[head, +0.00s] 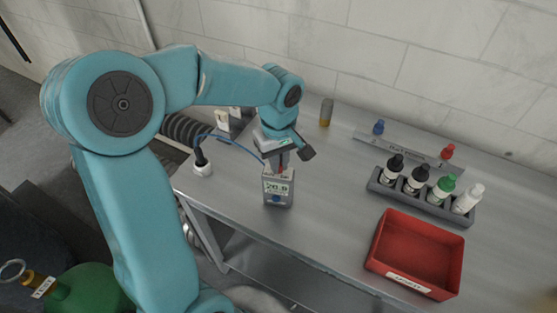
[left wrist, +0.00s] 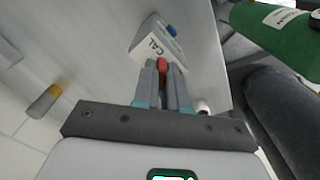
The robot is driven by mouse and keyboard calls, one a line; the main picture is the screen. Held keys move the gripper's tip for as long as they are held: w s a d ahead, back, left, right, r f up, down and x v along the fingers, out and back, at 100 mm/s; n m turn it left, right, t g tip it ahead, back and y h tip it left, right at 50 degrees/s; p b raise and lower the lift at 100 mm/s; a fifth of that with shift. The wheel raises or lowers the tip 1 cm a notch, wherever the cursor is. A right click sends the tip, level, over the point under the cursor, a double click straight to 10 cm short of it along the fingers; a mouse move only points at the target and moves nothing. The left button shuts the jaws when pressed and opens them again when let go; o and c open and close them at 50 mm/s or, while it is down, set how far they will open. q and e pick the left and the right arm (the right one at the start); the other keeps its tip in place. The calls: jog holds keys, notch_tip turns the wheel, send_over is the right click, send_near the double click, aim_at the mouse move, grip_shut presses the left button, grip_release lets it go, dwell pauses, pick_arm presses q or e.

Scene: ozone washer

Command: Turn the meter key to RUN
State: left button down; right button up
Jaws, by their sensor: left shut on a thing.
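The meter (head: 278,192) is a small grey box with a lit display and a blue button on its front, standing on the steel bench. My left gripper (head: 283,162) is directly above its top, fingers pointing down. In the left wrist view, my left gripper (left wrist: 163,75) is shut on a red key (left wrist: 163,65), of which only the tip shows between the fingers. The meter's top (left wrist: 155,50) shows there with a CAL label beside the key. The RUN mark is not readable, and the fingers hide most of the key. My right gripper is not in view.
A blue cable runs from near the meter to a probe in a white holder (head: 202,169). A grey rack (head: 417,200) of several bottles and a red tray (head: 414,254) stand to the right. A grey-and-orange cylinder (head: 326,112) stands behind. Bench between meter and tray is clear.

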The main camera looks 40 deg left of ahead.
pick_arm(q)
jog(key=m+b, duration=0.1)
jog(key=m, duration=0.2)
jog(key=shift+f, duration=0.15)
jog(key=m, duration=0.4)
jog(key=shift+s+m+b, duration=0.1)
jog(key=shift+m+b, duration=0.2)
jog(key=shift+m, duration=0.1)
jog(key=m, duration=0.4)
jog(key=shift+m, duration=0.3)
jog(key=shift+d+m, duration=0.1)
jog(key=shift+m, duration=2.1)
jog(key=c, duration=1.2)
grip_release()
jog(key=shift+o, duration=0.2)
